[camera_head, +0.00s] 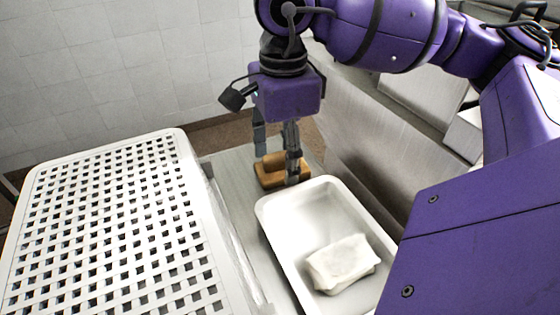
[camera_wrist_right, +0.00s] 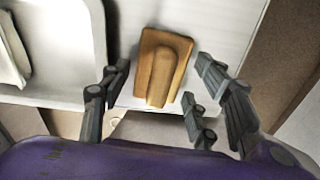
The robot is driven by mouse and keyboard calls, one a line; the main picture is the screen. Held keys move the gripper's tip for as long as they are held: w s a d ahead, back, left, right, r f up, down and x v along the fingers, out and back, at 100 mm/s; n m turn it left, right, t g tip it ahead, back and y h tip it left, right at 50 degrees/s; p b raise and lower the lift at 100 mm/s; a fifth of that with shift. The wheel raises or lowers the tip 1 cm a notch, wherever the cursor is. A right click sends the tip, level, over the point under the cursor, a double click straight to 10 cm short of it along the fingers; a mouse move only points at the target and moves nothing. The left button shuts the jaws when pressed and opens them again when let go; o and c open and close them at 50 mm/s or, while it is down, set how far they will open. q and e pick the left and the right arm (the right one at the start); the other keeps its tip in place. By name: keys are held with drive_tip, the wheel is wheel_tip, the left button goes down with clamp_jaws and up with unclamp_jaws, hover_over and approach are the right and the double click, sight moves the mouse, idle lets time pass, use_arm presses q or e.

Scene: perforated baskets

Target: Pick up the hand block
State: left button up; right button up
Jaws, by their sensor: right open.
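The hand block (camera_head: 268,175) is a tan wooden block with a raised rounded grip along its top. It lies on the grey surface beyond the white tray in the head view. In the right wrist view the hand block (camera_wrist_right: 163,66) lies between and ahead of the fingers, with a clear gap to each side. My right gripper (camera_head: 277,168) is open and points down over the block, one finger hiding part of it. The fingers of my right gripper (camera_wrist_right: 160,82) hold nothing. My left gripper is not in view.
A white tray (camera_head: 280,222) with a whitish wrapped packet (camera_head: 342,262) in it stands just nearer than the block. A white perforated basket (camera_head: 115,225) fills the left. A tiled wall (camera_head: 110,65) stands behind, and grey metal panels (camera_head: 375,140) are at right.

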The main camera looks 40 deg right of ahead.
drive_tip(key=shift+f, duration=0.45)
drive_tip(key=c, duration=1)
